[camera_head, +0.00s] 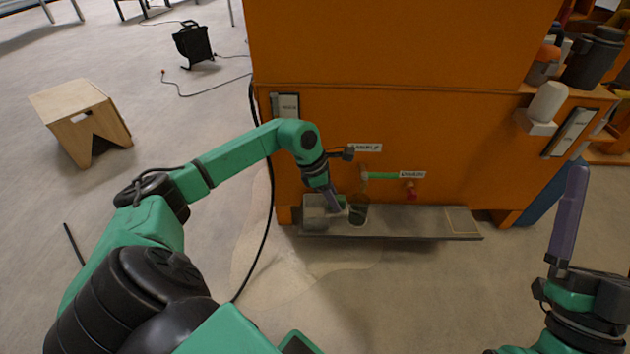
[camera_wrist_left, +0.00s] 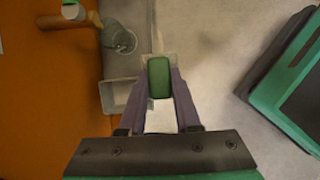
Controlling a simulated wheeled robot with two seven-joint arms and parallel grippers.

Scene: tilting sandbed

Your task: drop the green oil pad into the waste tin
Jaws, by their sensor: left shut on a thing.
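The green oil pad (camera_wrist_left: 158,77) is between the tips of my left gripper (camera_wrist_left: 160,88) in the left wrist view, and the gripper is shut on it. In the head view my left gripper (camera_head: 335,200) is low, at the left end of the grey shelf, and the pad is mostly hidden. A grey open box (camera_head: 314,212) stands on the shelf just by the gripper; it seems to be the waste tin, and its rim shows in the left wrist view (camera_wrist_left: 121,95). My right gripper (camera_head: 570,215) is raised at the right, seen side-on, far from the shelf.
The orange cabinet (camera_head: 400,60) rises behind. A black cable crosses the floor at left. The shelf's right part is bare.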

